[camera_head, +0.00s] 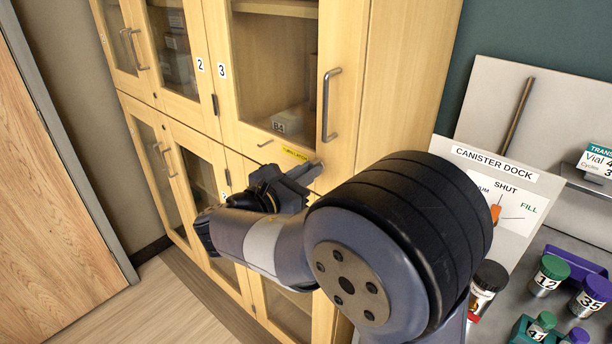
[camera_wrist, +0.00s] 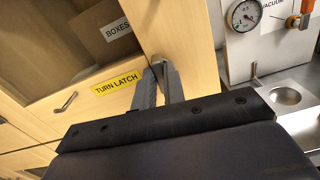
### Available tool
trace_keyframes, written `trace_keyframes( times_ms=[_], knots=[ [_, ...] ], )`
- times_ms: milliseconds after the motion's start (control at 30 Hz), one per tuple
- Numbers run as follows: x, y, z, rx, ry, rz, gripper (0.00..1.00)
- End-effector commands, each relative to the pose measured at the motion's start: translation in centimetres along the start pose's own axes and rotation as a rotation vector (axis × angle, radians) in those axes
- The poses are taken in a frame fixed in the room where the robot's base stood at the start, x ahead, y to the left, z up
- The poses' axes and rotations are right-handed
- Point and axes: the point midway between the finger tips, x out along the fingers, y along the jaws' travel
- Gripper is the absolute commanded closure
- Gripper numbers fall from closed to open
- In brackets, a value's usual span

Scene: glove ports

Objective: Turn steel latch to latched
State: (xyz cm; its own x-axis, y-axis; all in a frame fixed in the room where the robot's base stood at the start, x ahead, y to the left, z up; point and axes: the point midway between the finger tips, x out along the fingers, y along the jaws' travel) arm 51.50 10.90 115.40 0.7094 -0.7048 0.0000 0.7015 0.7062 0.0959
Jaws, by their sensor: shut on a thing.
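My gripper (camera_wrist: 157,84) is at the cabinet, just right of the yellow TURN LATCH label (camera_wrist: 116,83), with its fingers close together. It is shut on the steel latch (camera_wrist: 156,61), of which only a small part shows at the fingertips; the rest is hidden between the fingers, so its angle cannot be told. In the head view my gripper (camera_head: 303,172) reaches the lower right of door 3, below the label (camera_head: 295,154). My wrist covers part of this area there.
Door 3 of the wooden cabinet (camera_head: 400,60) is closed, with a vertical handle (camera_head: 327,104) above my gripper. A small bar handle (camera_wrist: 66,102) lies left of the label. The canister dock panel (camera_head: 495,180) and several lidded canisters stand at the right.

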Motion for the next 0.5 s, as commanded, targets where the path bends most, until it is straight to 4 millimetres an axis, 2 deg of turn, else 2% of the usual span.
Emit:
trace_keyframes(
  times_ms=[500],
  knots=[
    [0.00, -0.24, -0.58, 0.455, 0.000, 0.001, 1.00]
  ],
)
